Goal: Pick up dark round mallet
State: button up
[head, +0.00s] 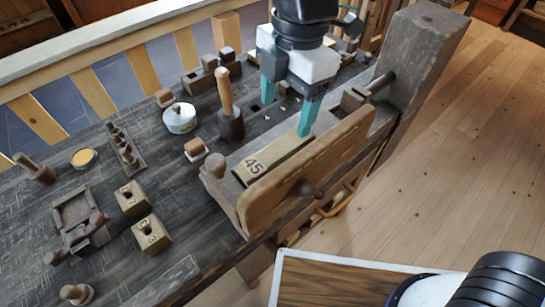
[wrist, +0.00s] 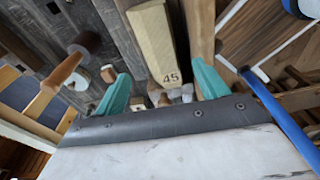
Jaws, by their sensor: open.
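The dark round mallet (head: 231,124) stands head down on the workbench, its pale wooden handle pointing up, left of my gripper in the head view. In the wrist view its dark head (wrist: 88,42) and light handle show at the left, outside the fingers. My gripper (head: 287,108) has teal fingers and hangs open above the bench by the vise. In the wrist view the gripper (wrist: 160,75) is spread, with the end of the block marked 45 (wrist: 155,45) in line between the fingers. I see nothing held.
The block marked 45 (head: 254,164) lies beside the wooden vise jaw (head: 300,180). A white round tin (head: 180,120), small blocks and a small-bottle rack (head: 124,150) stand left of the mallet. A thick post (head: 425,60) rises at the right.

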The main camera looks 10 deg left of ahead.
aim_at(274, 145)
jog(key=f, duration=0.4)
jog(key=s+a+f, duration=0.1)
jog(key=f, duration=0.3)
jog(key=a+f, duration=0.1)
jog(key=f, duration=0.3)
jog(key=shift+s, duration=0.15)
jog(key=shift+n, duration=0.3)
jog(key=c, duration=0.9)
jog(key=shift+c, duration=0.2)
